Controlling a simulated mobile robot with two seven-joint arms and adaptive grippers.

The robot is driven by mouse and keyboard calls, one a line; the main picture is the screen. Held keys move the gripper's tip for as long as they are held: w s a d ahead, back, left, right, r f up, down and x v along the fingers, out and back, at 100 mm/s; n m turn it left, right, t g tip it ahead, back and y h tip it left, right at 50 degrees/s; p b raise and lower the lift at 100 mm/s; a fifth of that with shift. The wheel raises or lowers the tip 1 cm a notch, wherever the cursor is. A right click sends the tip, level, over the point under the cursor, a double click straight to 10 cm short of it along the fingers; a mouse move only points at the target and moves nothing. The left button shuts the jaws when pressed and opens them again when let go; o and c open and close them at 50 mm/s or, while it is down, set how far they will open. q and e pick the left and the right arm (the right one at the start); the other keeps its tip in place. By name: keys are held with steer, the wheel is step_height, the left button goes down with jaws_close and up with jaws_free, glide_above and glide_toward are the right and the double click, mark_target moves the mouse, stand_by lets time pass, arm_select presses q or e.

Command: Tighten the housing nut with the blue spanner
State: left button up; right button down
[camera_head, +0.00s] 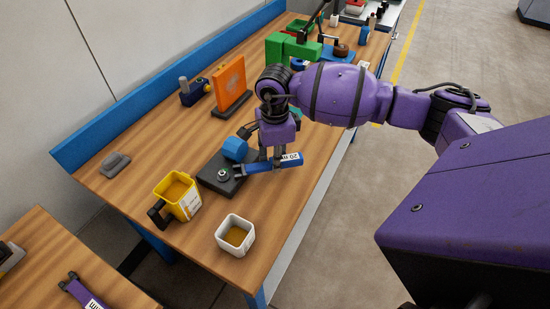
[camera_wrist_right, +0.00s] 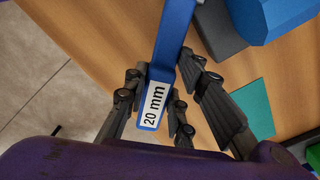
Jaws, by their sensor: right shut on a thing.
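The blue spanner (camera_head: 290,162), with a white "20 mm" label, is held in my right gripper (camera_head: 274,158) above the bench. In the right wrist view the spanner (camera_wrist_right: 174,35) runs between the fingers and out of the top edge. The housing is a dark base plate (camera_head: 212,184) with a blue rounded part (camera_head: 235,149). The small round nut (camera_head: 222,174) sits on the plate's near left part. The spanner's far end lies close to the right of the nut; I cannot tell if they touch. My left gripper is out of view.
A yellow bin (camera_head: 184,192) and a white bin (camera_head: 236,220) stand near the housing. An orange panel (camera_head: 230,84) and a green block (camera_head: 290,48) stand farther back. A purple spanner (camera_head: 78,290) lies on the other table. Bare wood lies right of the plate.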

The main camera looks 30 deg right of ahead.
mark_target(260, 166)
steer(key=shift+a, duration=0.2)
steer(key=shift+w+a, duration=0.2)
steer(key=shift+a, duration=0.25)
steer(key=shift+a, duration=0.1)
steer(key=shift+w+a, duration=0.1)
steer(key=shift+a, duration=0.15)
steer(key=shift+a, duration=0.35)
stand_by(0.4)
steer(key=shift+w+a, duration=0.25)
steer(key=shift+a, duration=0.25)
stand_by(0.3)
stand_by(0.6)
steer(key=shift+s+a+r, duration=0.1)
